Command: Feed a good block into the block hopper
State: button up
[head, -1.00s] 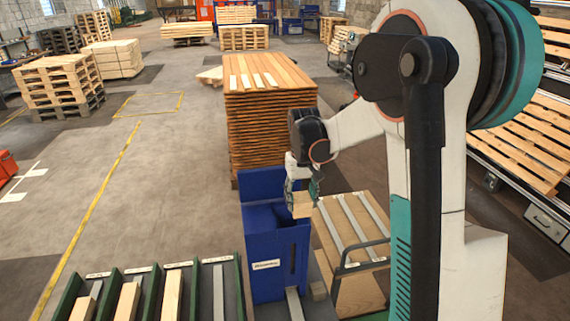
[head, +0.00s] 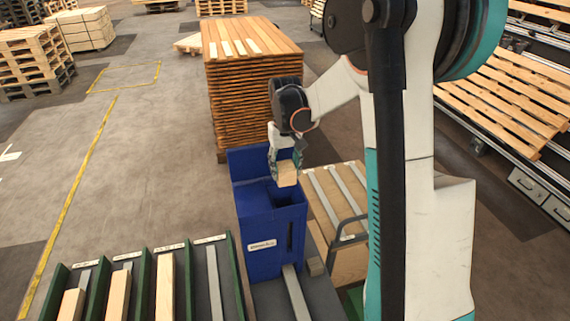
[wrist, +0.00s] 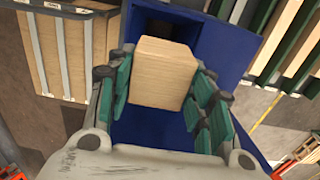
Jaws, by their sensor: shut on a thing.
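A light wooden block (head: 287,174) is held in my gripper (head: 286,163), which is shut on it. In the wrist view the block (wrist: 163,72) sits between the green finger pads of my gripper (wrist: 163,90). The blue hopper (head: 272,240) stands below, with a dark opening in its top and a white label on its front. The block is above the right part of the hopper's top, close to the opening. The hopper (wrist: 140,132) also shows behind the block in the wrist view, with its opening partly hidden. I cannot tell whether the block touches the hopper.
Green-walled lanes (head: 140,290) holding wooden pieces lie left of the hopper. A wooden board with metal strips (head: 330,195) and a dark handle stands to its right. A tall stack of boards (head: 250,95) rises behind.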

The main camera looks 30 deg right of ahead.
notch_tip(320, 180, down, 2)
jog(key=shift+f+b, duration=0.1)
jog(key=shift+b, duration=0.3)
jog(key=shift+f+b, duration=3.3)
jog(key=shift+f, duration=0.55)
jog(key=shift+f+b, duration=0.95)
jog(key=shift+b, duration=0.15)
jog(key=o, duration=1.1)
jog(key=shift+o, duration=0.2)
jog(key=shift+r, duration=0.1)
notch_tip(320, 180, up, 12)
jog(key=shift+f, duration=0.1)
jog(key=shift+s+f, duration=0.1)
